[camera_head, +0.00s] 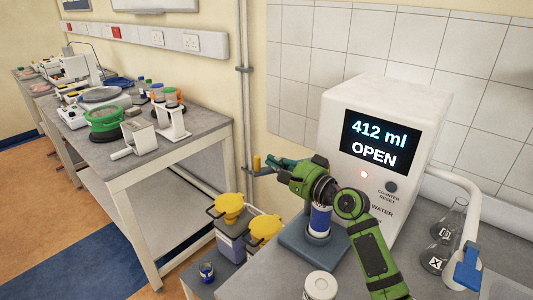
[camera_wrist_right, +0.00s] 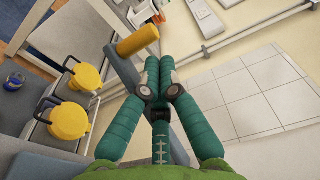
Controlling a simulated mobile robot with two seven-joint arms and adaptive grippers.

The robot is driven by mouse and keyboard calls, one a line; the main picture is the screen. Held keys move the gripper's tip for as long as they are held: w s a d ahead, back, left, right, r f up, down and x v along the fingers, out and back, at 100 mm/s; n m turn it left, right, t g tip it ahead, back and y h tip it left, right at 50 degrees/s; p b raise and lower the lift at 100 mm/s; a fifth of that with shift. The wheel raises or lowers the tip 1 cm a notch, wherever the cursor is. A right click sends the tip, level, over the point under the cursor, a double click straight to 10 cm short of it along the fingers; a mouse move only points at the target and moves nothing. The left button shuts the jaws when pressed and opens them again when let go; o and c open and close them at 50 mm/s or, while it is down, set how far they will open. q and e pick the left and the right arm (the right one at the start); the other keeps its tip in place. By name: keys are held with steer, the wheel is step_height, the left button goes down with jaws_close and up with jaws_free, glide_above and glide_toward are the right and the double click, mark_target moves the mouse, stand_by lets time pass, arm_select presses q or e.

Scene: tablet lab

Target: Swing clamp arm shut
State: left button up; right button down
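My right gripper (camera_head: 279,164) reaches left past the white water unit (camera_head: 401,110), above a grey-blue stand (camera_head: 296,240). In the wrist view, its teal fingers (camera_wrist_right: 160,62) are closed together, with nothing visible between them. The clamp arm shows there as a grey-blue bar (camera_wrist_right: 124,66) with an orange-yellow handle (camera_wrist_right: 138,40), just left of the fingertips. Whether they touch it is unclear. In the head view the handle (camera_head: 256,163) stands at the fingertips' left. A blue-and-white bottle (camera_head: 320,218) stands on the stand, partly hidden by my wrist. The unit's display reads "412 ml OPEN". My left gripper is out of view.
Yellow-lidded containers (camera_head: 229,207) stand on a lower surface left of the stand. A white-lidded jar (camera_head: 320,286) is at the front. Glass flasks (camera_head: 439,247) and a white spout with a blue lever (camera_head: 467,268) are at the right. A tiled wall (camera_head: 310,70) is behind.

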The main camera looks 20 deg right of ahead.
mark_target(267, 168)
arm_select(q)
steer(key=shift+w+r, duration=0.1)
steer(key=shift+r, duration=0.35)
arm_select(e)
steer(key=shift+x, duration=1.6)
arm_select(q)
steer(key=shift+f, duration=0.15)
